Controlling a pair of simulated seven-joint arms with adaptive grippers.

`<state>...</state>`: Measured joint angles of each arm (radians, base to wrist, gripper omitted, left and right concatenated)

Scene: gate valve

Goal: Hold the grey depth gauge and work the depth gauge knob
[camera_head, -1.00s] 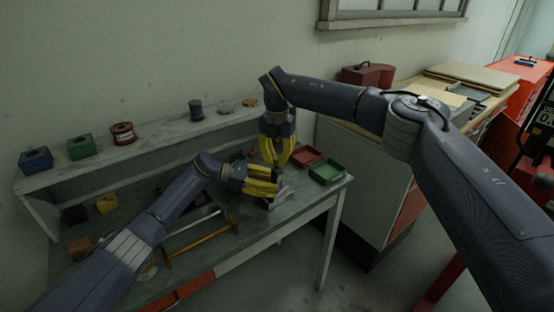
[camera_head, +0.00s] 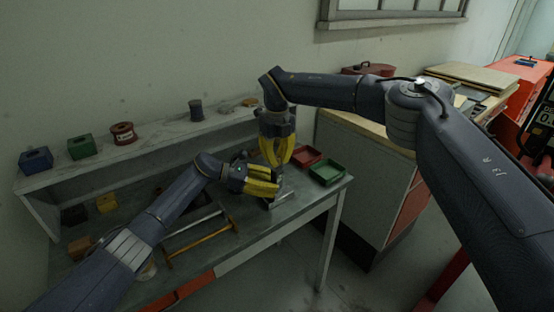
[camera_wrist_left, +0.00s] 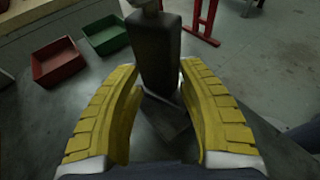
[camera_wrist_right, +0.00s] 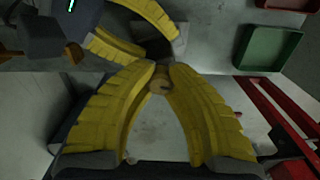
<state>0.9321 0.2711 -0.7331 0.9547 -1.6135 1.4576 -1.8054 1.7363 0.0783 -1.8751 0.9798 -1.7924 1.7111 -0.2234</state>
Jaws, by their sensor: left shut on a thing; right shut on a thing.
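The grey depth gauge (camera_wrist_left: 158,50) is a dark upright block between my left fingertips in the left wrist view; in the right wrist view its body (camera_wrist_right: 157,47) is partly hidden. My left gripper (camera_head: 277,184) is shut on it from the left, low over the bench. My right gripper (camera_head: 278,164) points down from above. In the right wrist view its fingertips (camera_wrist_right: 160,76) meet at the small round tan depth gauge knob (camera_wrist_right: 160,87) and are shut on it. In the head view the fingers hide most of the gauge and the knob.
A red tray (camera_head: 306,158) and a green tray (camera_head: 326,172) lie right of the grippers. A yellow-orange T-handled bar (camera_head: 203,242) lies on the bench (camera_head: 245,240) at front left. The shelf behind carries several small boxes and spools. The bench's right edge is close.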

